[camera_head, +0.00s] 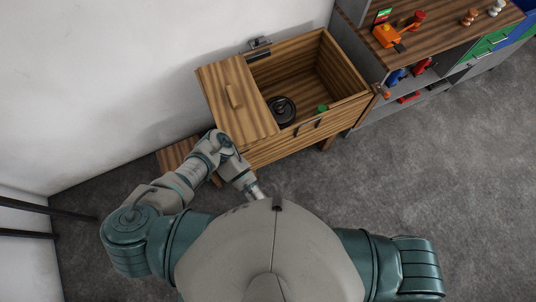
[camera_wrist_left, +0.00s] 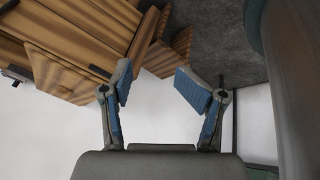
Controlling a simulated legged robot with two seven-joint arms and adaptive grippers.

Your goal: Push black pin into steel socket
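I cannot make out the black pin for certain in either view. A small grey metal fitting (camera_head: 257,46) sits at the back rim of the wooden chest (camera_head: 345,105); I cannot tell if it is the steel socket. A black round part (camera_head: 282,110) and a small green part (camera_head: 320,108) are inside the chest's open compartment. My left gripper (camera_wrist_left: 155,82) is open in the left wrist view, with blue-padded fingers spread and nothing between them. In the head view my left forearm reaches beside the chest's front, and its gripper is hidden. My right gripper is out of view.
A wooden lid (camera_head: 237,103) with a handle covers the chest's left part. A shelf unit (camera_head: 440,45) with tools and small figures stands at the right. A white wall (camera_head: 130,60) is behind. Grey floor (camera_head: 420,170) lies clear at the right.

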